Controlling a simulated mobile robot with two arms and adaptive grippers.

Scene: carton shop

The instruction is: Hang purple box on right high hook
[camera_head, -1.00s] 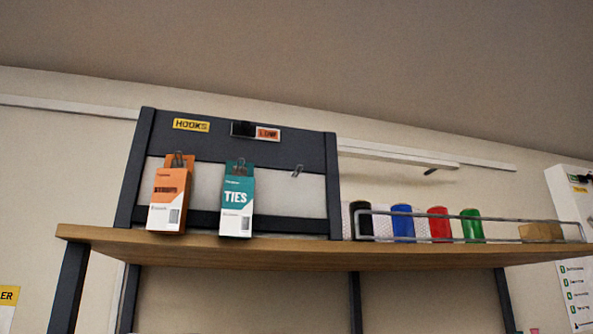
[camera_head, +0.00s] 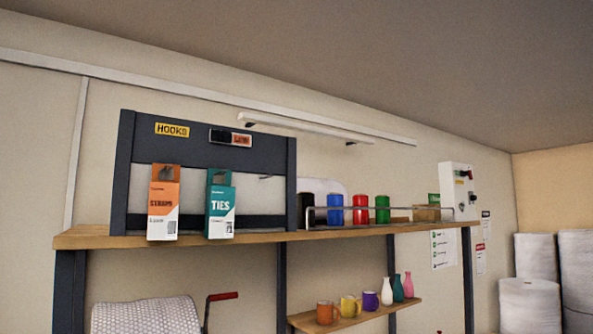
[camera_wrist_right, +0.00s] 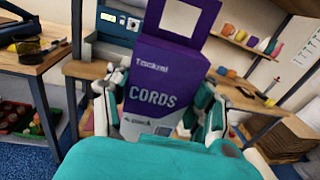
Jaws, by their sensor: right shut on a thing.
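In the right wrist view my right gripper (camera_wrist_right: 160,108) is shut on a purple box (camera_wrist_right: 165,72) marked CORDS, with a finger at each side of it. The box has a hang tab with a cut-out at its top. In the head view the dark hook rack (camera_head: 210,136) stands on the high shelf. An orange box (camera_head: 163,198) hangs on its left hook and a teal TIES box (camera_head: 221,206) on its middle hook. The right hook (camera_head: 266,177) is bare. My left gripper shows in neither current view.
The wooden high shelf (camera_head: 345,232) also carries several coloured rolls (camera_head: 335,208) behind a wire rail, right of the rack. A lower shelf (camera_head: 355,316) holds mugs and vases. In the wrist view a wooden bench (camera_wrist_right: 40,60) stands at left and stacked cardboard (camera_wrist_right: 285,138) at lower right.

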